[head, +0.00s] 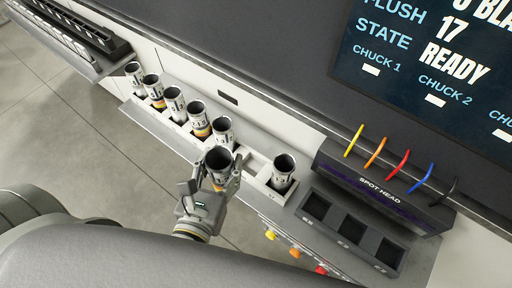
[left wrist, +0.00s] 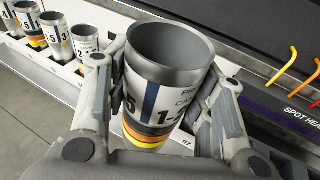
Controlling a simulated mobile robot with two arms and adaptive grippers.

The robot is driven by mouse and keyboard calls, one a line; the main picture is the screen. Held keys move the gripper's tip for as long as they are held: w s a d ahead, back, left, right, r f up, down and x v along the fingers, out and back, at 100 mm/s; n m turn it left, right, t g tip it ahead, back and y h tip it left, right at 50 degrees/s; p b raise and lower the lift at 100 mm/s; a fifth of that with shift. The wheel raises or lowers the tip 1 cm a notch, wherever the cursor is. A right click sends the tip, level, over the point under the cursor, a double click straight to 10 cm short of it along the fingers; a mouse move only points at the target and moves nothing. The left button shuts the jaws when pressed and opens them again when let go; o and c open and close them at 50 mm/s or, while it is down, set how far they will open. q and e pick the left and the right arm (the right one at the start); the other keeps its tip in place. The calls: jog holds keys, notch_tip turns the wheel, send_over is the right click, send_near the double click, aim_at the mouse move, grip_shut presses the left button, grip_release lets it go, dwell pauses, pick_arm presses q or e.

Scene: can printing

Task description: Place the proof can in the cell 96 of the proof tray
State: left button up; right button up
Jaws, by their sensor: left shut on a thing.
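My left gripper (head: 220,184) is shut on a can, held upright above the white rack's front edge. This can (head: 219,160) is open-topped and silver, with orange and yellow bands low down. In the left wrist view the can (left wrist: 168,85) stands between the fingers and shows a dark blue stripe, a printed label and "1-2". A dark tray (head: 333,222) with three empty square cells in a row lies right of the gripper, apart from it. Its small cell labels are too blurred to read surely. My right gripper is not in view.
A white rack (head: 262,188) holds several similar cans, one (head: 284,172) alone near the dark tray. The spot head (head: 375,185) with coloured tubes stands behind the tray. A dark screen (head: 440,60) is above. Coloured knobs (head: 294,253) sit on the front face.

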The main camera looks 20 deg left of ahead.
pick_arm(q)
jog(key=shift+d+r, duration=0.15)
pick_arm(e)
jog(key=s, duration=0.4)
pick_arm(q)
jog(key=w+d+f+b, duration=0.2)
jog(key=w+f+b, duration=0.6)
jog(key=w+f, duration=0.5)
jog(key=shift+d, duration=0.15)
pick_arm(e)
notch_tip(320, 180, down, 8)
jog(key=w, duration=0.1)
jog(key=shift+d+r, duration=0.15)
pick_arm(q)
jog(key=shift+w, duration=0.1)
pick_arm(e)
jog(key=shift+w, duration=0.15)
pick_arm(q)
jog(key=shift+f, duration=0.15)
jog(key=o, duration=0.7)
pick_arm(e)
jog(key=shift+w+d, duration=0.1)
